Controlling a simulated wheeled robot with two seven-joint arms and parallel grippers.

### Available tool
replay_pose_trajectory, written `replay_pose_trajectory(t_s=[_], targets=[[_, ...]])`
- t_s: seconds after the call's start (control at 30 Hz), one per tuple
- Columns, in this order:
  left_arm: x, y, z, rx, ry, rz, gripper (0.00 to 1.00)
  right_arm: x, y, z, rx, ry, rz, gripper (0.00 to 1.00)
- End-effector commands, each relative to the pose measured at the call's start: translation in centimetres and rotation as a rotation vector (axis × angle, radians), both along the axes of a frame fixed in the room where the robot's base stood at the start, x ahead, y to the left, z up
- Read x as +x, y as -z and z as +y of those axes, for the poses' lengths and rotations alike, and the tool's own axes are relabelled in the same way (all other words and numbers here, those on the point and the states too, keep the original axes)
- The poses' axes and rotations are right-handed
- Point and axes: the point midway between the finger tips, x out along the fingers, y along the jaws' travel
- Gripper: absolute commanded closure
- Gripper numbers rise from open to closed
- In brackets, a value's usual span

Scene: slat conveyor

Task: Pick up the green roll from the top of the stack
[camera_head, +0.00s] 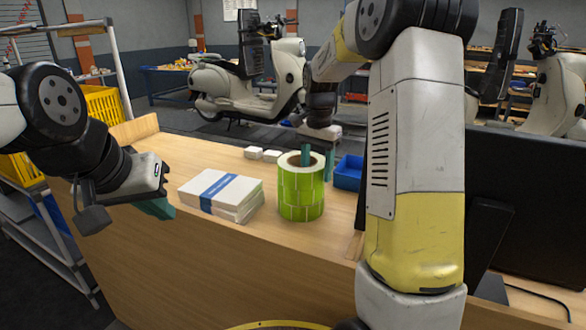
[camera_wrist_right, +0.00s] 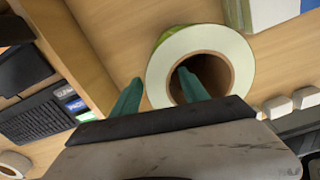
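The green roll (camera_head: 301,198) stands upright on the wooden table, with a pale top ring and a brown hollow core. Whether it is one roll or several stacked, I cannot tell. In the right wrist view the roll (camera_wrist_right: 158,72) shows from above. My right gripper (camera_head: 317,160) is at its top, pointing down. One teal finger is at the core opening and the other is outside the wall. In the wrist view the fingers of my right gripper (camera_wrist_right: 160,82) are apart, with the roll's wall between them. My left gripper (camera_head: 155,207) hangs at the left; its finger gap is unclear.
A stack of white sheets with a blue band (camera_head: 222,192) lies left of the roll. Small white blocks (camera_head: 262,154) are behind it, and a blue bin (camera_head: 349,172) is to its right. A monitor (camera_head: 530,210) stands at the right. A keyboard (camera_wrist_right: 35,118) shows in the wrist view.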

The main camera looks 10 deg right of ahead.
Motion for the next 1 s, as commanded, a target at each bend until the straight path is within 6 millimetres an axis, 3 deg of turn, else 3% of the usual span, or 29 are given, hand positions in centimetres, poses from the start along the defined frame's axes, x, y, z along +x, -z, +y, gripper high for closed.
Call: replay_pose_trajectory(t_s=[0.03, 0.23, 1.0], targets=[[0.00, 0.00, 0.00, 0.000, 0.000, 0.000, 1.00, 0.00, -0.02, 0.00, 0.000, 0.000, 0.000, 0.60], [0.00, 0.00, 0.00, 0.000, 0.000, 0.000, 1.00, 0.00, -0.04, 0.00, 0.000, 0.000, 0.000, 0.99], [0.00, 0.00, 0.00, 0.000, 0.000, 0.000, 1.00, 0.01, -0.08, 0.03, 0.001, 0.000, -0.001, 1.00]])
